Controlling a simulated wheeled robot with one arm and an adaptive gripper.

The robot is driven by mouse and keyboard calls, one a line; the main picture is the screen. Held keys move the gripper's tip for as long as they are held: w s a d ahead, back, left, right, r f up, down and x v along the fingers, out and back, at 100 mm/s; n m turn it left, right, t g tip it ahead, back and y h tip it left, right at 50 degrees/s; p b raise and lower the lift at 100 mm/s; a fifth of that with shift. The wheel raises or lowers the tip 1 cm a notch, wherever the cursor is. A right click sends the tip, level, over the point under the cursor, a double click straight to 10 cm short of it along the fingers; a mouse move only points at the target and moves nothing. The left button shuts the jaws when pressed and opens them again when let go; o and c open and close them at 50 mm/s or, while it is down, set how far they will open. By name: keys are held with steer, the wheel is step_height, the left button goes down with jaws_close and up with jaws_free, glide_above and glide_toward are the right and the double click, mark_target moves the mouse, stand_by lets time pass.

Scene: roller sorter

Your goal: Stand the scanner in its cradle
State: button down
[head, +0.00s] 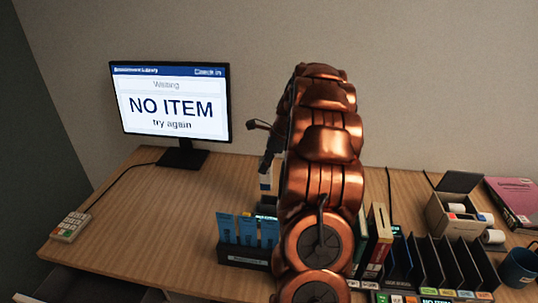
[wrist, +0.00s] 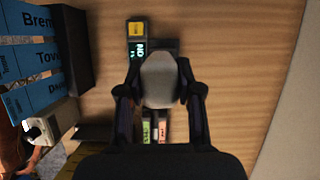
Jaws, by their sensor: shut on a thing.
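My gripper (wrist: 158,76) is in the middle of the wrist view, with a dark finger on each side of a pale grey rounded thing. This thing looks to be the scanner (wrist: 158,88), seen end-on, so its tilt is hard to judge. In the head view my copper arm hides most of the gripper, and a pale piece (head: 266,181) shows low at its left edge. Beyond the fingers in the wrist view is a dark device (wrist: 137,49) with a yellow patch and lit letters. I cannot tell which thing is the cradle.
A holder (head: 242,256) with blue cards stands just left of my arm. A monitor (head: 172,105) reads "NO ITEM try again". Dark dividers (head: 430,262), an open box (head: 447,215) and a blue mug (head: 519,268) are at right. The left desk (head: 145,220) is clear beyond a keypad (head: 70,227).

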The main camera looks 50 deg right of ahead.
mark_target(269, 187)
steer(key=shift+s+d+f+b, duration=0.1)
steer(key=shift+d+f+b, duration=0.05)
steer(key=shift+f+b, duration=0.45)
steer(key=shift+s+d+f+b, duration=0.15)
steer(key=shift+f+b, duration=0.3)
steer(key=shift+f, duration=0.3)
steer(key=shift+s+d+f+b, duration=0.1)
steer(key=shift+d+f+b, duration=0.05)
steer(key=shift+f+b, duration=0.45)
steer(key=shift+f, duration=2.95)
steer(key=shift+f, duration=0.45)
steer(key=c, duration=0.7)
jaws_free()
steer(key=v, duration=1.2)
